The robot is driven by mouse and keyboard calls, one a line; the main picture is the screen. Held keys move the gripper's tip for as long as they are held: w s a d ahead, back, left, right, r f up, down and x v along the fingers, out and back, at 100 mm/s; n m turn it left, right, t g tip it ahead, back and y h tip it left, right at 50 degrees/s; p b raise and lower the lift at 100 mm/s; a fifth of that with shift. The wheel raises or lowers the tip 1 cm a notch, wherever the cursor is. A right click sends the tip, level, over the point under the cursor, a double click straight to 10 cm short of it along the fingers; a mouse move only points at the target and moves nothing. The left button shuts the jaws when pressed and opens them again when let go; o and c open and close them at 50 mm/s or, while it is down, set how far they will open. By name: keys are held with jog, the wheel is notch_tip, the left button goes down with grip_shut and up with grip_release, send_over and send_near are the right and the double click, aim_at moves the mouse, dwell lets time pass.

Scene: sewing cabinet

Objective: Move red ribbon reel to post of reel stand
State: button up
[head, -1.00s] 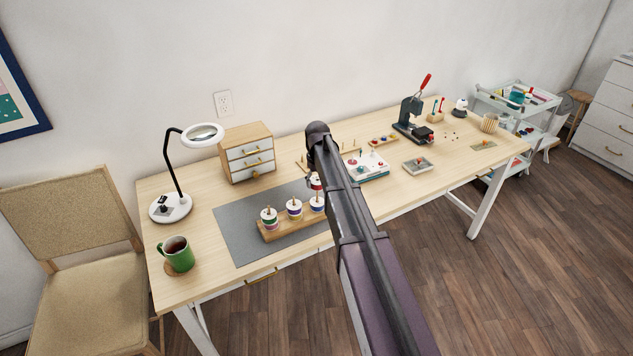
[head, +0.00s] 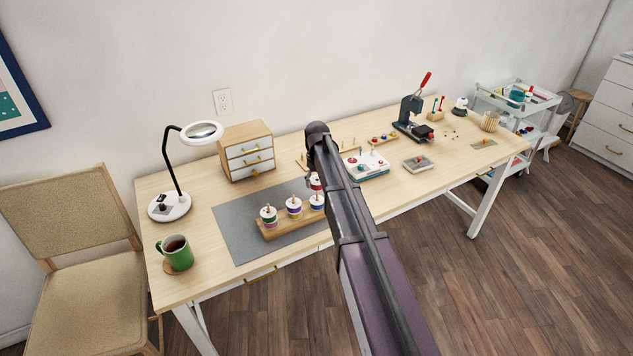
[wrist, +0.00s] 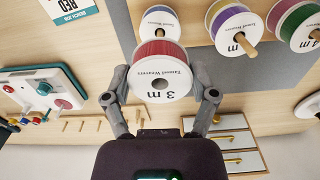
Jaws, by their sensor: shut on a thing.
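The red ribbon reel (wrist: 160,55), with red ribbon and a white "3 m" label, is held between the two fingers of my gripper (wrist: 160,92) in the wrist view. Its centre hole faces the camera and no post shows through it. The wooden reel stand (head: 270,235) lies on the grey mat. The stand's right end is hidden by my arm.
A small drawer cabinet (head: 247,153), a magnifier lamp (head: 170,206) and a green mug (head: 176,253) stand left and behind. A row of wooden pegs (wrist: 85,125) is beside my gripper. A white and teal machine (head: 366,164) stands to the right. Bare mat lies left of the stand.

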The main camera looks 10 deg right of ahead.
jog(key=shift+f+b, duration=1.1)
jog(key=shift+f, duration=0.1)
dwell(0.4)
jog(key=o, duration=0.9)
jog(key=shift+c, duration=0.2)
jog(key=s+r+m+p, duration=0.2)
jog(key=s, duration=2.7)
jog(key=shift+r+m+p, duration=0.4)
jog(key=shift+a, duration=0.1)
